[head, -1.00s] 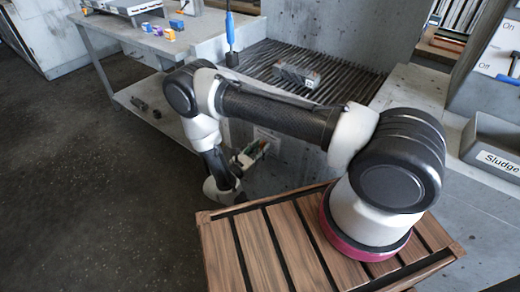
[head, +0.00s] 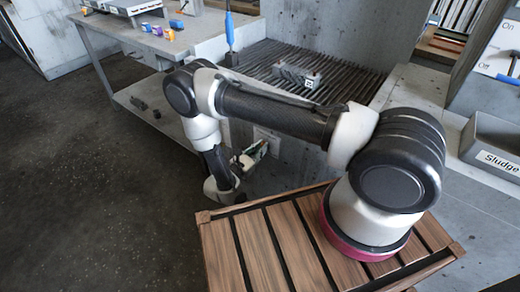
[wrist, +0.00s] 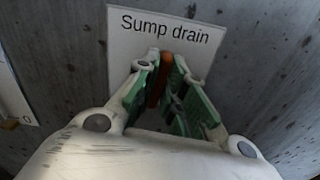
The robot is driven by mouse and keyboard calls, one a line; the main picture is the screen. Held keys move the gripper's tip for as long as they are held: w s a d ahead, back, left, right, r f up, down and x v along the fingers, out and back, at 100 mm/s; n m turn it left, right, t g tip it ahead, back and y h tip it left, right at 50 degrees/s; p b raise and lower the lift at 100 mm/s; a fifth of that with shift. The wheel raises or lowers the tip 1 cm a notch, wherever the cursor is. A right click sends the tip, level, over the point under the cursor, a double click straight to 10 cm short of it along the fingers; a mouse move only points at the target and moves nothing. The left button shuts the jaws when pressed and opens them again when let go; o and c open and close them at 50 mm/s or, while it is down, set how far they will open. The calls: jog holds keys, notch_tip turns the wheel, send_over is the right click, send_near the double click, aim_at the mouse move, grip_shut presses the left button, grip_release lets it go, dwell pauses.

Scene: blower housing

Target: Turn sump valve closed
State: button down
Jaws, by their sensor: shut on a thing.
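A white label reading "Sump drain" (wrist: 126,45) is fixed to a grey wall in the wrist view. In front of it an orange-brown valve handle (wrist: 155,82) stands upright between the green pads of my gripper (wrist: 168,78). The left pad is close against the handle; a dark gap shows on its right side. My gripper is shut on the handle. In the head view my gripper (head: 254,153) reaches low to the wall below the grate, and the handle is too small to make out there. The valve body is hidden.
A ribbed grate (head: 345,85) holds a grey block (head: 295,76) above the wall. A blue-handled tool (head: 229,30) stands beside it. A grey bench (head: 130,40) with small coloured boxes is at the left. A "Sludge" bin (head: 490,140) is at the right. Dark floor is clear at left.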

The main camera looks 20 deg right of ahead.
jog(key=shift+s+d+f+m, duration=0.1)
jog(key=shift+f+m, duration=0.05)
jog(key=shift+m, duration=2.6)
jog(key=shift+s+d+f+m, duration=0.1)
jog(key=shift+m, duration=2.6)
jog(key=shift+s+f+m, duration=0.1)
jog(key=shift+f+m, duration=0.05)
jog(key=shift+m, duration=2.6)
jog(key=c, duration=1.5)
grip_release()
jog(key=v, duration=1.2)
